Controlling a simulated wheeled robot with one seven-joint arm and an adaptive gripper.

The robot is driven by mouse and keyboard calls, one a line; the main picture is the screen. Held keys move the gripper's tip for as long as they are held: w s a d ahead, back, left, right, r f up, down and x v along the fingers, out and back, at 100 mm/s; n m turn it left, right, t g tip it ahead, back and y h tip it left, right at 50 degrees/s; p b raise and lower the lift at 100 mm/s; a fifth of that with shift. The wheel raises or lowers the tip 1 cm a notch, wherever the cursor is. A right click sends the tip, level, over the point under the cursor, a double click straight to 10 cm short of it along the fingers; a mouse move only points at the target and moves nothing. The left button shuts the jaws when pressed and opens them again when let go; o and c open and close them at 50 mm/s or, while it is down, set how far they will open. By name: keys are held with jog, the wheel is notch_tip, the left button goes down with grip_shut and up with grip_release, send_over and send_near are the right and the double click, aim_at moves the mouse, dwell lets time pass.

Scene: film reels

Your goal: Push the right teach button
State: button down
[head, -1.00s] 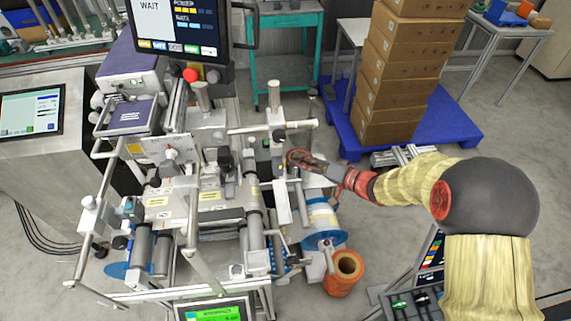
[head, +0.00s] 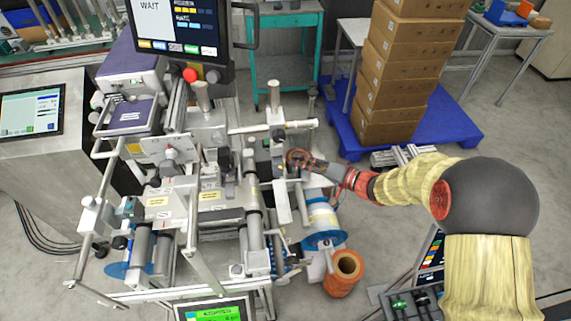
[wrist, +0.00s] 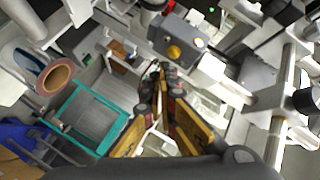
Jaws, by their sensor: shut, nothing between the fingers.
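My gripper (head: 293,160) is at the right side of the machine, reaching in from the right. It also shows in the wrist view (wrist: 160,75), with its fingers brought together and nothing between them. Just beyond the fingertips in the wrist view is a grey box (wrist: 184,38) with a round yellow button (wrist: 173,51) on its face. The fingertips are close to this box, but I cannot tell whether they touch it. No label can be read, so I cannot confirm that this is the right teach button. In the head view my gripper partly hides this area.
The machine's metal rods and rollers (head: 255,232) crowd around my gripper. A blue-edged reel (head: 323,240) and an orange roll (head: 343,272) are below my arm. A monitor (head: 178,25) is above the machine. Stacked cartons (head: 400,75) stand on a blue pallet (head: 452,120) behind.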

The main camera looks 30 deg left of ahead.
jog(key=shift+s+a, duration=0.15)
jog(key=shift+s+a+p, duration=0.15)
jog(key=shift+a+p, duration=0.05)
jog(key=shift+p, duration=0.35)
jog(key=shift+s+a, duration=0.2)
jog(key=shift+a, duration=0.05)
dwell(0.5)
jog(key=shift+w+d+p, duration=0.1)
jog(key=shift+p, duration=0.25)
jog(key=shift+w+d+p, duration=0.4)
jog(key=shift+d+p, duration=0.05)
jog(key=shift+d, duration=0.05)
jog(key=shift+d, duration=0.1)
jog(key=w+d+p, duration=0.2)
jog(key=w+d, duration=0.1)
jog(key=shift+w+d, duration=0.1)
jog(key=shift+d, duration=0.2)
